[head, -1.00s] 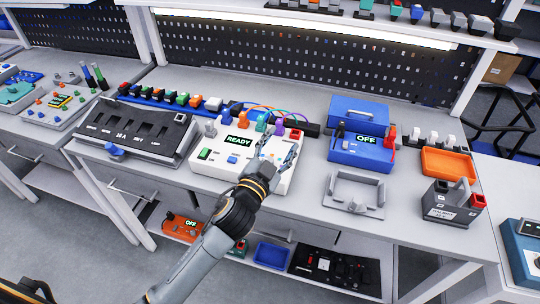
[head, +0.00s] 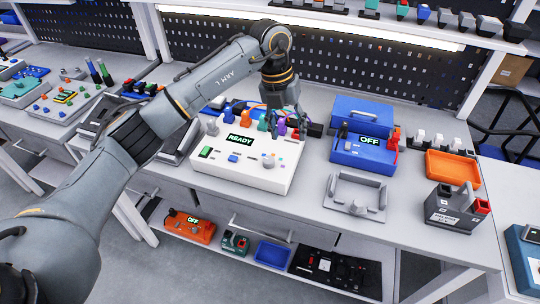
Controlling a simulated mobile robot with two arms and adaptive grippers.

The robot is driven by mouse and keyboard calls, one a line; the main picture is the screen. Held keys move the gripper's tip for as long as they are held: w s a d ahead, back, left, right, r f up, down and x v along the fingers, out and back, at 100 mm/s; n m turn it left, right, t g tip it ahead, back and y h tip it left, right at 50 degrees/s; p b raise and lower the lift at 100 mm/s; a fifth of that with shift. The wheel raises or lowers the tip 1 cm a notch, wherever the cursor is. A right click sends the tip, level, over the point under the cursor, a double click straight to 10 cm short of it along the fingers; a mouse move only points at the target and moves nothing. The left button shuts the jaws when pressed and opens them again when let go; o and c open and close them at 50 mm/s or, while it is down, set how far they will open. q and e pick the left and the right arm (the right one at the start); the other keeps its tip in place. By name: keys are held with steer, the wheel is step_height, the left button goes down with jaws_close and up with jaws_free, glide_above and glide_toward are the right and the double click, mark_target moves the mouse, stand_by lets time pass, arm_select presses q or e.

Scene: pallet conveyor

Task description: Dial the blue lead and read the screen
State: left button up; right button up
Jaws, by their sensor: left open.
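The white tester box (head: 215,168) sits on the bench with its dark screen (head: 240,139) reading READY in green. A small grey knob (head: 268,159) shows on the right of the top face. My left gripper (head: 285,118) is open and points down behind the plugs; its fingers partly hide plugs and leads. Contact with a plug cannot be told. My right gripper is out of view.
A blue box reading OFF (head: 365,150), a grey fixture (head: 355,195), an orange tray (head: 452,167) and a dark grey block (head: 452,210) stand to the right. My left arm covers much of the grey sloped unit at left. The bench front before the tester is clear.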

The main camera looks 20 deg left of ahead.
arm_select(q)
step_height(320, 180, up, 2)
steer(key=n+y, duration=0.1)
steer(key=y, duration=0.1)
glide_above(269, 159)
step_height(269, 159, down, 13)
steer(key=p, duration=0.4)
steer(key=shift+r, duration=0.1)
steer(key=shift+a+f, duration=0.1)
steer(key=shift+f, duration=0.3)
steer(key=shift+c, duration=0.2)
jaws_close()
